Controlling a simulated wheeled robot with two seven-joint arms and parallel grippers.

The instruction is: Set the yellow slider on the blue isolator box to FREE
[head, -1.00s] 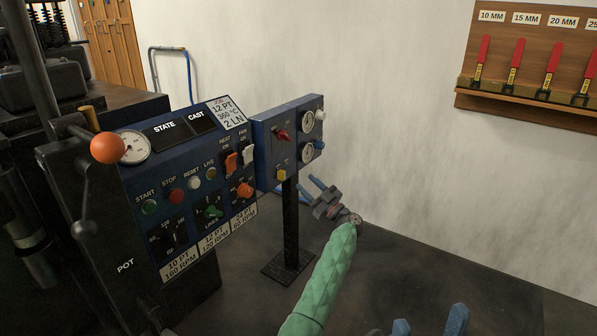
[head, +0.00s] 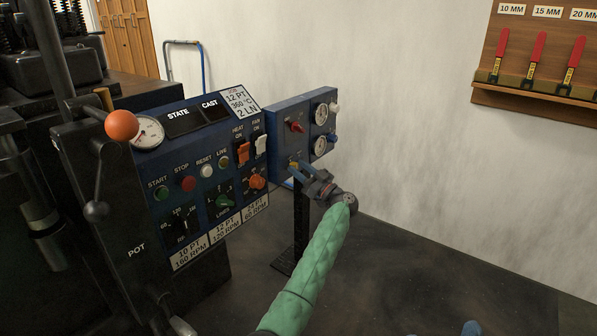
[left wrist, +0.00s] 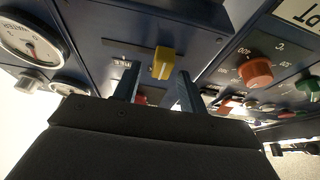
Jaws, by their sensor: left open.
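The blue isolator box (head: 288,118) stands on a dark post to the right of the control panel. Its yellow slider (head: 294,164) is low on the front face, partly hidden by my left gripper (head: 297,170). In the left wrist view the yellow slider (left wrist: 163,62) sits on a dark slot, just beyond the tips of my open left gripper (left wrist: 156,80). The fingers are spread and nothing is between them. Small labels near the slot are too small to read. Two blue fingertips of my right gripper (head: 443,331) barely show at the bottom edge, apart.
The box also has a red knob (head: 296,127) and gauges (head: 320,145). The control panel (head: 170,147) with an orange knob (head: 257,182) is close on the left. A wooden rack (head: 540,80) with red-handled tools hangs at the right. The floor right of the post is clear.

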